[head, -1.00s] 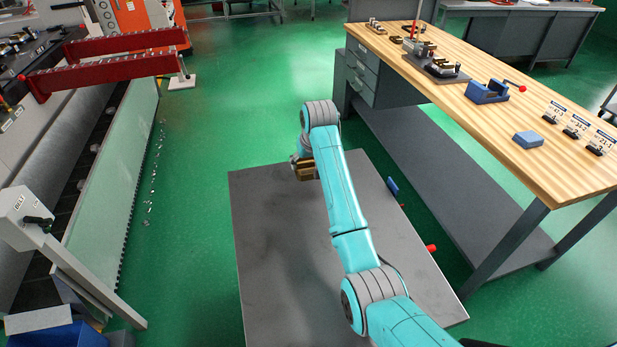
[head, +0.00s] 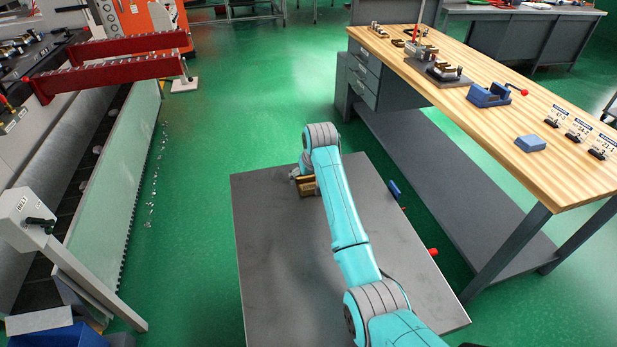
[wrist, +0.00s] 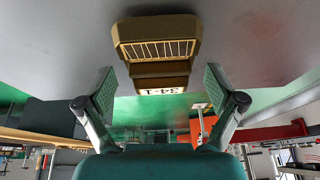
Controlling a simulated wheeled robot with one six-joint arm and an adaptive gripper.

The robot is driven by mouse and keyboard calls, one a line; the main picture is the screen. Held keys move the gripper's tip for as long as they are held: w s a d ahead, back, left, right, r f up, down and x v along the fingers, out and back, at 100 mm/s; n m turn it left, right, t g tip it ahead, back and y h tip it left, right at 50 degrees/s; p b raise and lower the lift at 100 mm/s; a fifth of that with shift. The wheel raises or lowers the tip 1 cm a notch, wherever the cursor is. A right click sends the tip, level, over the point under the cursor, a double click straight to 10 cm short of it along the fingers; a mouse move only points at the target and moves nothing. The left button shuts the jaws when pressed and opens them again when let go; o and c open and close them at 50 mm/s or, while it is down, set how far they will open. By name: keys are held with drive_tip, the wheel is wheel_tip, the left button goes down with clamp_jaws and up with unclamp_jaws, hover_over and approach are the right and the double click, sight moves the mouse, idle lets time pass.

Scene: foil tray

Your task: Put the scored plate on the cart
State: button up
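The scored plate is a brass-brown block (head: 307,187) at the far part of the grey cart top (head: 270,270), left of my arm, and appears to rest on it. In the wrist view the block (wrist: 155,42) shows a row of pale scored lines and a white label reading "34-1". My gripper (wrist: 160,90) is open, its two pads wide apart with clear gaps on both sides of the block. The block's body lies just beyond the fingertips. In the head view my wrist partly hides the fingers.
A wooden bench (head: 450,85) with fixtures, a blue vise (head: 488,94), a blue block (head: 530,143) and label cards (head: 578,130) stands right. A machine with red beams (head: 110,75) stands left. Most of the cart top is bare; green floor surrounds it.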

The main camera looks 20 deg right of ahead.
drive_tip(key=shift+r, duration=0.1)
drive_tip(key=v, duration=1.2)
